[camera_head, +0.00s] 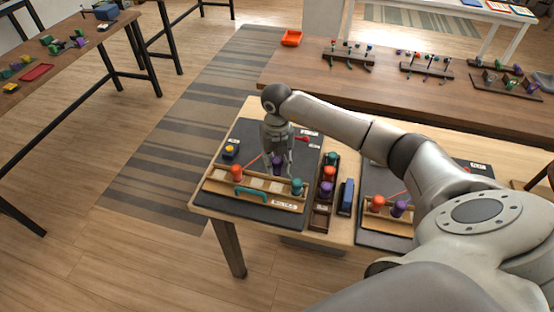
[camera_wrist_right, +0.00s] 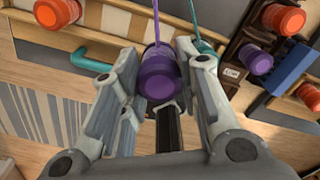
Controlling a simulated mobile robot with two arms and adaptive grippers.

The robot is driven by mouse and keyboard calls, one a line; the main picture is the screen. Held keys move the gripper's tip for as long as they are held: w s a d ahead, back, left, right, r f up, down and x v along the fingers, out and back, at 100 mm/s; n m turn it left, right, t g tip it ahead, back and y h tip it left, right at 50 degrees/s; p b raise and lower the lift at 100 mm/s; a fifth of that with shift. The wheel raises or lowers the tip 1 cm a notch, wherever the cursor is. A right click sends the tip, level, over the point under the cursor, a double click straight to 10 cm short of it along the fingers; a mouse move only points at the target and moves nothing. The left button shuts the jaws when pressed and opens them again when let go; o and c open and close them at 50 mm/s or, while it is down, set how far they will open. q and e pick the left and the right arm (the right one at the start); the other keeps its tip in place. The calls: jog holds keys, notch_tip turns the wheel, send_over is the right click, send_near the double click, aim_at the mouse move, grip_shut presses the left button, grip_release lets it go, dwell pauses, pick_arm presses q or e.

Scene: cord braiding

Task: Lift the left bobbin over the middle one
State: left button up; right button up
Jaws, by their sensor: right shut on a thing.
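My right gripper (camera_head: 277,168) is shut on a purple bobbin (camera_wrist_right: 160,75), gripping it from both sides. A purple cord runs up from this bobbin in the right wrist view. In the head view the purple bobbin (camera_head: 277,160) shows between the fingers, over or just behind the wooden rack (camera_head: 262,190); its exact height is hard to tell. An orange bobbin (camera_head: 236,172) stands at the rack's left and a teal bobbin (camera_head: 297,187) at its right end. The teal bobbin (camera_wrist_right: 203,48) is partly hidden by a finger in the wrist view. My left gripper is out of view.
The rack has a teal handle (camera_head: 252,191) in front and stands on a dark mat (camera_head: 232,207). A dark tray (camera_head: 320,219) with several bobbins and a blue block (camera_head: 346,196) lie to the right. A second station with orange and purple bobbins (camera_head: 398,208) is beyond, near my arm.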

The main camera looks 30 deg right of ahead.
aim_at(276, 173)
jog(key=shift+w+a+f+b, duration=0.15)
jog(key=shift+f+b, duration=0.15)
jog(key=shift+f, duration=0.55)
jog(key=shift+f+b, duration=1.4)
jog(key=shift+f, duration=0.2)
jog(key=shift+f+b, duration=0.35)
jog(key=shift+f, duration=0.25)
jog(key=shift+f+b, duration=0.75)
jog(key=shift+b, duration=0.05)
